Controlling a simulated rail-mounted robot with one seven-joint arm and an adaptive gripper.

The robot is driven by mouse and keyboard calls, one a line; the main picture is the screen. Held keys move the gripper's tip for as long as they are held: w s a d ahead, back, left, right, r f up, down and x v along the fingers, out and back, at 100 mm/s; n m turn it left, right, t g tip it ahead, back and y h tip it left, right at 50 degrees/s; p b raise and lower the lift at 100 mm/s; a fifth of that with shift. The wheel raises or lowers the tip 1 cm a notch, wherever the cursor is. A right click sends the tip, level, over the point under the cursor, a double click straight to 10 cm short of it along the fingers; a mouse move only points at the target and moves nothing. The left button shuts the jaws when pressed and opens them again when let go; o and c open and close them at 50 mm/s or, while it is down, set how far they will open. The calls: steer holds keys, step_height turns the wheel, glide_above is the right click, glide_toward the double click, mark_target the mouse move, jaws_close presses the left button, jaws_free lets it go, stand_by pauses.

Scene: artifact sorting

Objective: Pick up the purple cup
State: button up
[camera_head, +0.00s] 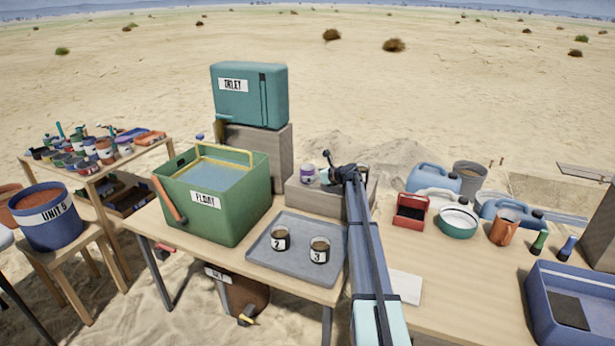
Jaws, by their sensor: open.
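A small white cup with a purple band (308,173) stands upright on a low grey block (312,198) behind the table's middle. My gripper (328,175) is just right of the cup, with its dark fingers turned towards it. It is open and looks empty. The fingers are small in this view, and I cannot tell whether they touch the cup or stand slightly apart. My arm reaches up from the bottom of the picture and hides part of the block's right side.
A grey tray (262,262) with cups marked 2 and 3 lies in front of the block. Jugs, a red caddy (410,211) and bowls crowd the right table.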

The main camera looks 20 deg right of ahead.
mark_target(307, 174)
steer(key=x, duration=0.4)
steer(key=shift+w+p, duration=0.1)
steer(key=shift+p, duration=0.2)
steer(key=c, duration=1.1)
steer(key=shift+r, duration=0.2)
